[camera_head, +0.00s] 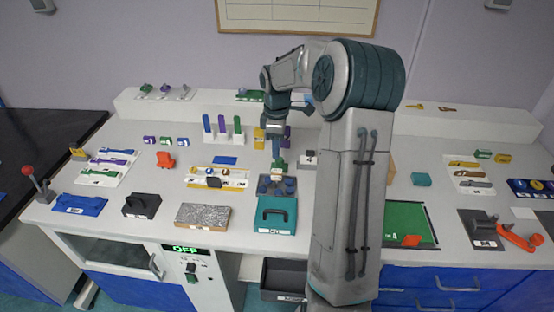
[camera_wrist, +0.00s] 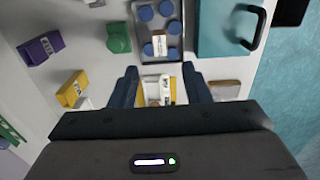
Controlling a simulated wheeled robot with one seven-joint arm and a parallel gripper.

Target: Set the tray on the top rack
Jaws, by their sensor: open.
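A dark grey tray (camera_head: 262,190) holding several blue round pieces sits on the white bench, behind a teal box with a handle (camera_head: 275,225). In the wrist view the tray (camera_wrist: 181,52) is at top centre, with a small labelled piece among the blue ones. My gripper (camera_head: 278,163) is above the bench just behind the tray. In the wrist view its fingers (camera_wrist: 162,78) are apart, with a yellow and white item (camera_wrist: 165,90) below and between them; I cannot tell if they touch it. No rack is clearly identifiable; a raised white shelf (camera_head: 215,108) runs along the back.
A speckled block (camera_head: 203,215), a black box with a handle (camera_head: 141,205) and a blue piece (camera_head: 80,205) line the front. Coloured upright pieces (camera_head: 222,125) stand behind. A cabinet with a window (camera_head: 115,252) and an OFF display is below. My arm hides the bench's middle right.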

